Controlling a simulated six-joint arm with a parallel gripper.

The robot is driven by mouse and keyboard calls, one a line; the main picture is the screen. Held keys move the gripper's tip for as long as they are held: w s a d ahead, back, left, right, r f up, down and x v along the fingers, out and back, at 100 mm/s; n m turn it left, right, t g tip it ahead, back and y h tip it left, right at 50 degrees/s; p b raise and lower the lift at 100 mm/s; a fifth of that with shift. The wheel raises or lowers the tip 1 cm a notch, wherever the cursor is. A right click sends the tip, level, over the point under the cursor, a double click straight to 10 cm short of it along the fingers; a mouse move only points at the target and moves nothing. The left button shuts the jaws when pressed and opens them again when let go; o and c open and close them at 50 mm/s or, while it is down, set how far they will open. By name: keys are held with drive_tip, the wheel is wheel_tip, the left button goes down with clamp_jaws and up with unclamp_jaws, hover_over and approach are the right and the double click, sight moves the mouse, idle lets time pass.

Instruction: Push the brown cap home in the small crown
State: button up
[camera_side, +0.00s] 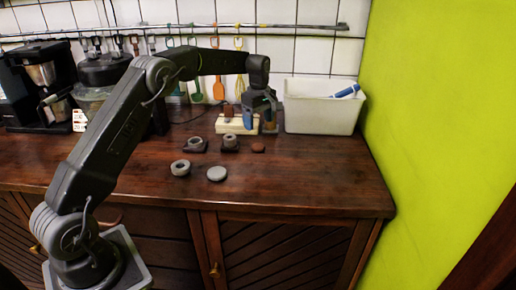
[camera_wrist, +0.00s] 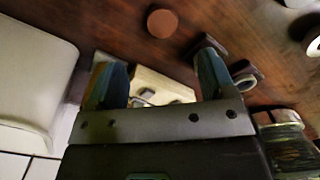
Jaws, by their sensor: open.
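The brown cap (camera_side: 258,147), a small round disc, lies on the wooden counter and also shows at the top of the wrist view (camera_wrist: 162,23). To its left in the side view, the small crown (camera_side: 230,143), a grey ring on a dark base, stands on the counter. In the wrist view, my right finger hides most of it. My gripper (camera_side: 259,122) is open beside the pale wooden block, behind the cap and crown. In the wrist view, the fingers (camera_wrist: 163,74) are spread, with part of the block between them. Whether they touch the block, I cannot tell.
The pale block (camera_side: 235,126) holds a brown piece. A white bin (camera_side: 318,112) stands right of my gripper. A larger crown (camera_side: 195,144), a grey ring (camera_side: 180,167) and a grey disc (camera_side: 216,174) lie left and in front. The counter's front right is clear.

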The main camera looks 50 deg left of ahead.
sight(258, 146)
wheel_tip(258, 146, down, 9)
drive_tip(key=shift+s+f, duration=0.1)
idle(0.4)
drive_tip(key=c, duration=1)
